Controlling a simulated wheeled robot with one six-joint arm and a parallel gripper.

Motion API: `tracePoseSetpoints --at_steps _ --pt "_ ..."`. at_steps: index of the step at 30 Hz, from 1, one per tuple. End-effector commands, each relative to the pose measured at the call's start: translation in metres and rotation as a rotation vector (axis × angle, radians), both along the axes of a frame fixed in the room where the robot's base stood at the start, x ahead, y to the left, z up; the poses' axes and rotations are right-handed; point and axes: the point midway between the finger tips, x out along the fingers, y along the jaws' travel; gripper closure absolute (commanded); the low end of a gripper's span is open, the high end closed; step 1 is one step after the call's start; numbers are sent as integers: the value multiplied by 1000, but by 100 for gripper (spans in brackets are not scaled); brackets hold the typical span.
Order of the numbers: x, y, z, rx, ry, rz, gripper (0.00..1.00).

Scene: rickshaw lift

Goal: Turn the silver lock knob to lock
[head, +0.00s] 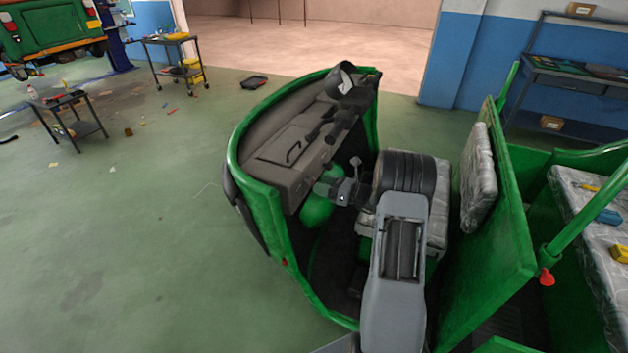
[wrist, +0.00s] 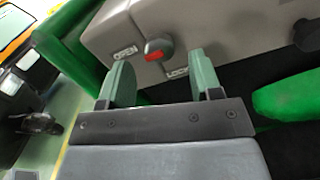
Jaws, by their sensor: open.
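In the wrist view, a grey, silver-looking knob (wrist: 160,42) with a red face sits on the beige-grey dashboard panel (wrist: 205,22). Small label plates lie to its lower left and lower right. My gripper (wrist: 160,64) is open, with one green finger on each side below the knob. The knob shows just beyond the gap between the fingertips, and nothing is held. I cannot tell whether a finger touches the panel. In the head view, my gripper (head: 327,187) is at the dashboard of the green rickshaw cab (head: 238,160), and I cannot make out the knob there.
A green bulge (head: 318,210) stands below my gripper in the cab; it also shows at the right of the wrist view (wrist: 288,98). The handlebar column (head: 335,118) is above and a padded seat (head: 435,180) to the right. Open floor (head: 150,230) lies left.

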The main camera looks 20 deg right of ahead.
Motion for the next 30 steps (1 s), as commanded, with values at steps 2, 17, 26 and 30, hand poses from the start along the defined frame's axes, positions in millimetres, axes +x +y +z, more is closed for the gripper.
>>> tracePoseSetpoints --at_steps 2,17,26,30 --pt "9 9 1 -1 0 2 42" --pt "28 26 0 -1 0 0 42" --pt "28 25 0 -1 -1 0 56" --pt "28 25 0 -1 -1 0 69"
